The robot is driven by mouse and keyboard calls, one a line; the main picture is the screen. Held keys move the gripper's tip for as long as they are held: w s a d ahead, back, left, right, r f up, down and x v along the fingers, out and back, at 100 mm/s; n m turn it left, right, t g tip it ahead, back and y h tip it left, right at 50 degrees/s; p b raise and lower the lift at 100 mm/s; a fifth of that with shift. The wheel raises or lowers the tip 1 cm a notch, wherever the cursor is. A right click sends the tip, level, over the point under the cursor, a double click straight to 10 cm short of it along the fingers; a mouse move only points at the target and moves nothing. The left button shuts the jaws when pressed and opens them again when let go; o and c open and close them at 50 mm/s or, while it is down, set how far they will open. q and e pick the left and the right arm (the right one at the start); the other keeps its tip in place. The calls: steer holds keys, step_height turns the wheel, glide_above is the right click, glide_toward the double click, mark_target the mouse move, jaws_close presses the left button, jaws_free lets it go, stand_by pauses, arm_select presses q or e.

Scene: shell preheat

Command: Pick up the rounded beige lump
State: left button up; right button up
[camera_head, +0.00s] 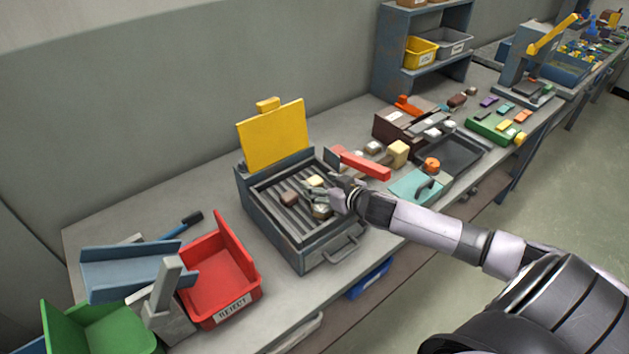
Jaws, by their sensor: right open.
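A grey heater box (283,242) with a ribbed bed and a raised yellow lid (272,137) stands on the workbench. Several small lumps lie on its bed: a brown one (290,197), a pale beige one (315,181) and a greyish-beige one (321,211). I cannot tell for sure which is the rounded beige lump. My right gripper (318,192) is open, over the right side of the bed, with its fingers close to the pale and greyish lumps. Whether it touches them is unclear. My left gripper is not in view.
A red REJECT bin (218,275), a green bin (98,330) and a blue-grey chute (131,270) stand at left. A red bar (365,165), a beige block (398,152) and a teal fixture (417,187) lie right of the heater. The bench front edge is near.

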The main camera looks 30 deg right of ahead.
steer(key=shift+x, duration=0.95)
steer(key=shift+c, duration=0.5)
steer(key=c, duration=1.1)
steer(key=shift+r, duration=0.1)
steer(key=shift+c, duration=0.2)
